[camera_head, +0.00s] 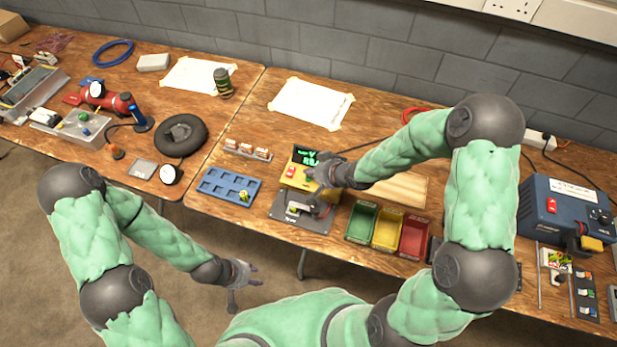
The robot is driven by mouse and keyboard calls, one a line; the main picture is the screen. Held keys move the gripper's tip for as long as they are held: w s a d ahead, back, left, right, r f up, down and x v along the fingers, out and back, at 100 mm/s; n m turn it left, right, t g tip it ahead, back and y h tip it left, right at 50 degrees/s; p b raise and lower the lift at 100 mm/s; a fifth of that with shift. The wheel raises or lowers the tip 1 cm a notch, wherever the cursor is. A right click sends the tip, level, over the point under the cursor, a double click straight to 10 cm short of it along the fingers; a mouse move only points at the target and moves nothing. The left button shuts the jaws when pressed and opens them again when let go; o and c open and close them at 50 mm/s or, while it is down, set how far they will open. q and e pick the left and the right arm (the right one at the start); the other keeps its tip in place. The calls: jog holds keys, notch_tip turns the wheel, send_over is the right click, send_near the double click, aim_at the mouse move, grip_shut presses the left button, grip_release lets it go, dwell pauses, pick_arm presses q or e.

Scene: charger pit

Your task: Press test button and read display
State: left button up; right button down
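A yellow tester (293,181) stands on the wooden bench near its front edge. It has a black display (304,156) with green characters, too small to read, and a red button or switch (291,171). My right gripper (318,177) is at the tester's right side and hides part of it. Whether it touches the tester or a button, and whether its fingers are closed, cannot be made out. A grey plate (288,217) with a dark fixture lies just in front of the tester. My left gripper (244,283) is open and empty, in front of the bench edge.
Green (361,222), yellow (387,230) and red (414,237) bins stand right of the tester. A blue tray (229,187) lies to its left. A blue power unit (566,211) is at far right. A white sheet (311,103) lies behind.

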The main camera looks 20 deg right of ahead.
aim_at(311, 179)
jog(key=shift+f, duration=0.2)
jog(key=shift+f, duration=0.25)
jog(key=shift+f+b, duration=0.4)
dwell(0.9)
jog(key=shift+r, duration=0.1)
jog(key=shift+r+p, duration=0.75)
jog(key=shift+p, duration=0.15)
notch_tip(311, 179, up, 5)
jog(key=p, duration=0.5)
dwell(0.3)
